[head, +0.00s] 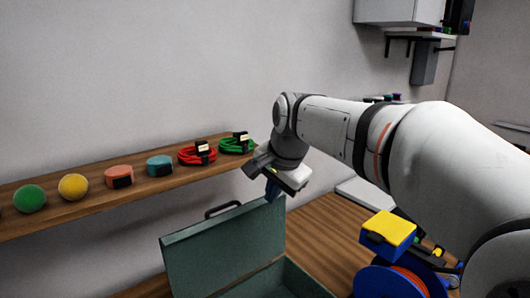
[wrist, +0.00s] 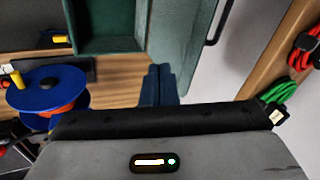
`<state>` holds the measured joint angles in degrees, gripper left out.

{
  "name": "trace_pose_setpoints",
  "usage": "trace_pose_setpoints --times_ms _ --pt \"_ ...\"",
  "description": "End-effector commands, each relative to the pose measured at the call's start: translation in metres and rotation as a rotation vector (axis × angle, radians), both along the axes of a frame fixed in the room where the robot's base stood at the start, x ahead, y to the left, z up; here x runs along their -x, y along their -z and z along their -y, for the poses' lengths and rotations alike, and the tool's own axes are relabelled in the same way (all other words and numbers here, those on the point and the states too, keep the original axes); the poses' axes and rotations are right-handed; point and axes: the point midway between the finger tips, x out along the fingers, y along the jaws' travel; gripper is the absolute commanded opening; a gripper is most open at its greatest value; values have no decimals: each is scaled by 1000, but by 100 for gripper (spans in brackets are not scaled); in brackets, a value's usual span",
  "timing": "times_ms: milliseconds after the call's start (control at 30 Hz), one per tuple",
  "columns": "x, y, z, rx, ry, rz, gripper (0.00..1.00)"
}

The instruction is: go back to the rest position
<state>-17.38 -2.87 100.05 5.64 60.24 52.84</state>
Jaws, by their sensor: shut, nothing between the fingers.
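My gripper (head: 272,189) hangs from my raised arm, above the right end of the raised lid of an open green case. In the wrist view its two dark blue fingers (wrist: 159,86) are together with nothing between them. The green case (head: 222,246) stands on the wooden table with its lid up; its open inside also shows in the wrist view (wrist: 108,45). My arm reaches in from the right and hides part of the table and wall behind it.
A wooden shelf (head: 90,202) holds balls, rolls, a coiled red cable (head: 198,154) and a coiled green cable (head: 236,145). A blue spool (head: 385,284) and a yellow-topped blue block (head: 390,229) are right of the case. Bare table (head: 325,232) lies between.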

Motion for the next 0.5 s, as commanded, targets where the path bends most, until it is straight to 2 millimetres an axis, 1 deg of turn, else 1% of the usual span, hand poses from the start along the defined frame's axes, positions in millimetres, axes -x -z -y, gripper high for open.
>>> trace_pose_setpoints --times_ms 33,67,100,167,200,267,300,400,500 --pt "22 11 27 45 -45 12 0" --pt "34 19 41 74 -83 18 0" --pt "52 29 58 113 -133 25 0" --pt "78 46 82 171 -210 33 0" --pt "96 59 96 207 -261 34 0" --pt "122 78 114 257 -336 35 0" --pt "138 90 124 287 -381 34 0" --pt "171 116 142 346 -479 28 0" --pt "193 135 152 383 -547 22 0"
